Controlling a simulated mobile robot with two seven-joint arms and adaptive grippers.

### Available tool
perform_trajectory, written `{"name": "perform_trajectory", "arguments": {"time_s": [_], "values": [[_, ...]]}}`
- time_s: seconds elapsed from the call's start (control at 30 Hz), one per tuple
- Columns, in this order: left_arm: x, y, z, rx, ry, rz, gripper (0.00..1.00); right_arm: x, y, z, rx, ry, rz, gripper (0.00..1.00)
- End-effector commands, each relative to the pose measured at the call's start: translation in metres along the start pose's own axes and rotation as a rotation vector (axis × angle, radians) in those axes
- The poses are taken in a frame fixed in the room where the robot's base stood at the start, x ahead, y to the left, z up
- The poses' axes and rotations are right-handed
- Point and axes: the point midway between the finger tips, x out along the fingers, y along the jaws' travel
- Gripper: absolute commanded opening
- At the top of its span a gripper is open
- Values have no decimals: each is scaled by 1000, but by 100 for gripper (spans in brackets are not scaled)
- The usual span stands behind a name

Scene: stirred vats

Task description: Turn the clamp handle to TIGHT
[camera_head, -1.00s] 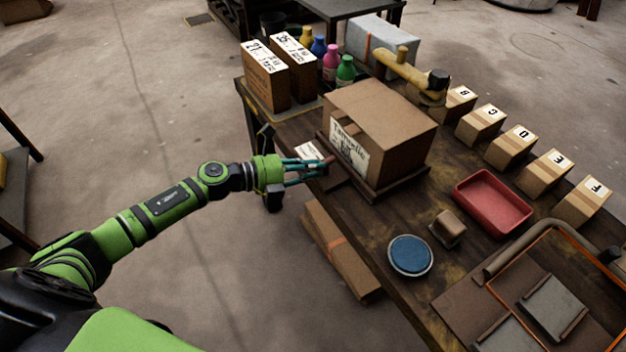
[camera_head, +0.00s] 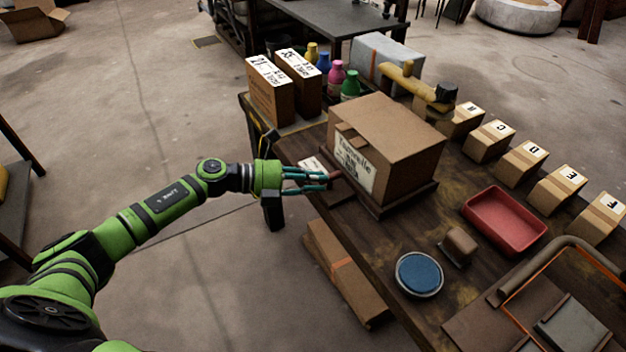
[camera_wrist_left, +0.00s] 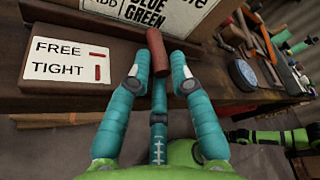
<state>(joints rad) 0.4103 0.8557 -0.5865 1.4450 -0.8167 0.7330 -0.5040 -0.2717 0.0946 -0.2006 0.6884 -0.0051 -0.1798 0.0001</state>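The clamp handle (camera_wrist_left: 157,52) is a short reddish-brown bar. In the left wrist view it stands nearly upright in the picture, leaning slightly. It also shows in the head view (camera_head: 335,175) at the front of the carton's base. My left gripper (camera_head: 326,181) reaches it from the left. In the left wrist view its teal fingers (camera_wrist_left: 160,72) flank the handle's end, with one finger below; whether they press on it I cannot tell. The label (camera_wrist_left: 68,61) shows FREE with a level red bar and TIGHT with an upright one.
A large carton (camera_head: 400,150) stands on the table behind the handle. Bottles (camera_head: 336,75) and two tall boxes (camera_head: 270,95) are at the back left. A red tray (camera_head: 505,220), blue-topped round tin (camera_head: 419,274) and several lettered boxes (camera_head: 522,163) are to the right.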

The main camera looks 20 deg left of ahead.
Motion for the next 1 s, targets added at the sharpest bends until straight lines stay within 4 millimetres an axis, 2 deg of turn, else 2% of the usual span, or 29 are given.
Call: {"name": "perform_trajectory", "arguments": {"time_s": [0.23,0.47,0.57,0.8,1.0], "values": [[0,-2,2,2,-3,-3,40,-1,0,5,1,-9,-1,40],[-8,0,0,0,-2,1,40,0,-7,-3,7,3,-8,40],[-24,1,0,-1,-2,3,40,0,-6,-3,6,2,-7,40],[-76,1,0,0,-1,4,40,0,-5,-2,5,2,-6,40],[-107,0,0,0,-2,0,40,0,-5,-2,5,2,-6,40]]}}
